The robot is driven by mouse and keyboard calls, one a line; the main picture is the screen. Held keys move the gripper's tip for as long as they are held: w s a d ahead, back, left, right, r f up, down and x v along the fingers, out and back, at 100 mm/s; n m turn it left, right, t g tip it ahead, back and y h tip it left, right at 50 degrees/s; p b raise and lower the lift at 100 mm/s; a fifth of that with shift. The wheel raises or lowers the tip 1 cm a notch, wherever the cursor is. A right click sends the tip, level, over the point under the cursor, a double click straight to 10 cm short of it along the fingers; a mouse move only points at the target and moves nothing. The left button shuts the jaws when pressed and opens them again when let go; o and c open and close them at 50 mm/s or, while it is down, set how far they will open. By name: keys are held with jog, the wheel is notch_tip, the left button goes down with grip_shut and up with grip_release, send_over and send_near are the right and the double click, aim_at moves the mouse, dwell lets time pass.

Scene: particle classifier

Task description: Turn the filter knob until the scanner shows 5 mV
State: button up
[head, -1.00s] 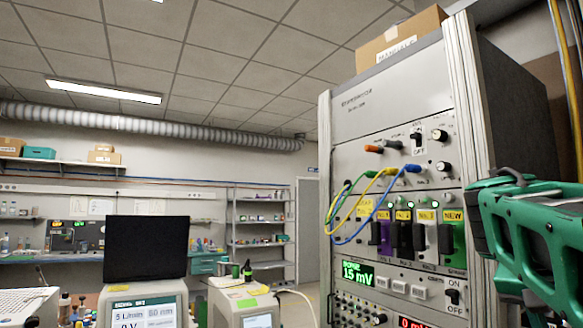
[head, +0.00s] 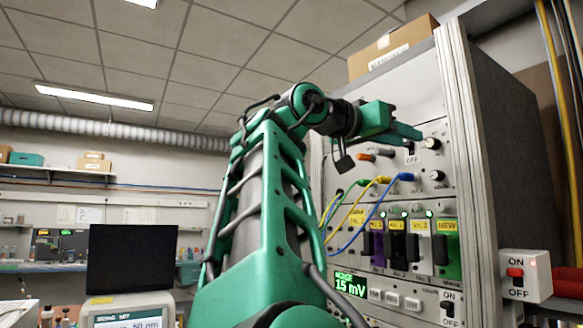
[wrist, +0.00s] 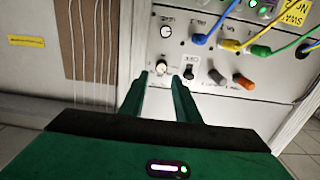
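The scanner display (head: 349,286) on the rack reads 15 mV in green. Two round black knobs sit one above the other on the rack's upper right panel, an upper knob (head: 432,143) and a lower knob (head: 437,175). Their labels are too small to read, so I cannot tell which is the filter knob. My gripper (wrist: 161,80) is open and empty, pointing at the panel. In the wrist view, which is upside down, the upper knob (wrist: 162,62) lies just beyond the fingertips, apparently apart from them. The lower knob (wrist: 166,32) is farther off.
A black toggle switch (wrist: 190,70) sits right beside the upper knob in the wrist view. Coloured plugs and cables (head: 375,195) hang on the panel. A white ON/OFF box (head: 525,276) juts from the rack's right side. A cardboard box (head: 392,48) sits on top.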

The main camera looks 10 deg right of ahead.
aim_at(429, 144)
jog(key=x, duration=1)
jog(key=shift+w+d+r, duration=0.1)
jog(key=shift+w+r, duration=0.2)
jog(key=shift+w, duration=0.15)
grip_shut()
